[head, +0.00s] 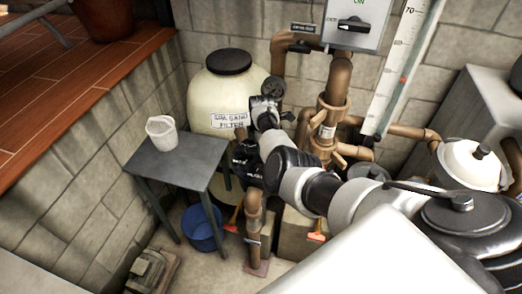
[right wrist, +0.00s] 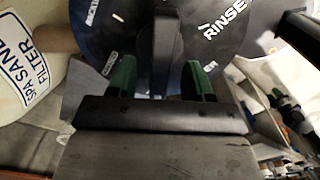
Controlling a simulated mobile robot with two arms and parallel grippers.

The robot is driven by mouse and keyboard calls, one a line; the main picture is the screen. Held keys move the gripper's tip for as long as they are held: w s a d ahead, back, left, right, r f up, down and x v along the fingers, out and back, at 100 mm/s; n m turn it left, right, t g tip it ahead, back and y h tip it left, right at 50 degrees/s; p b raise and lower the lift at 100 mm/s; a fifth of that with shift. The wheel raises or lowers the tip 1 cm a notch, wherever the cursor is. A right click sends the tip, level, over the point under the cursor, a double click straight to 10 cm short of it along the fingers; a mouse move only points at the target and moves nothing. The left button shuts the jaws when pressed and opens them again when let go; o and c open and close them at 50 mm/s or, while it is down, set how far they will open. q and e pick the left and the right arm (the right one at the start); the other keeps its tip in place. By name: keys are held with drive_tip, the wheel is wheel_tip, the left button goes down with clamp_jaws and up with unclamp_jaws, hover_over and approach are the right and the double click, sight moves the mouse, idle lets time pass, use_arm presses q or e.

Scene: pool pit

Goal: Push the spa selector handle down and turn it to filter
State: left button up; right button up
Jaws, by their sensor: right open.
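The spa selector handle (right wrist: 166,45) is a dark upright bar across the black selector dial (right wrist: 225,35) in the right wrist view. White lettering on the dial reads RINSE at the right; a partly cut-off label is at the upper left. My right gripper (right wrist: 160,78) is open, its green-padded fingers on either side of the handle's lower end. I cannot tell whether the pads touch it. In the head view my right arm reaches from the lower right to the valve beside the sand filter (head: 228,85), hiding much of the valve. My left gripper is not in view.
A grey table (head: 190,152) with a white basket (head: 161,132) stands left of the filter. A blue bucket (head: 203,228) is beneath it. Brown pipes (head: 340,80) rise behind my arm, below a grey switch box (head: 357,22). A white-topped vessel (head: 470,165) stands at the right.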

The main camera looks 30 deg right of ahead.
wheel_tip(320, 180, up, 7)
drive_tip(key=p, duration=0.6)
drive_tip(key=shift+p, duration=0.4)
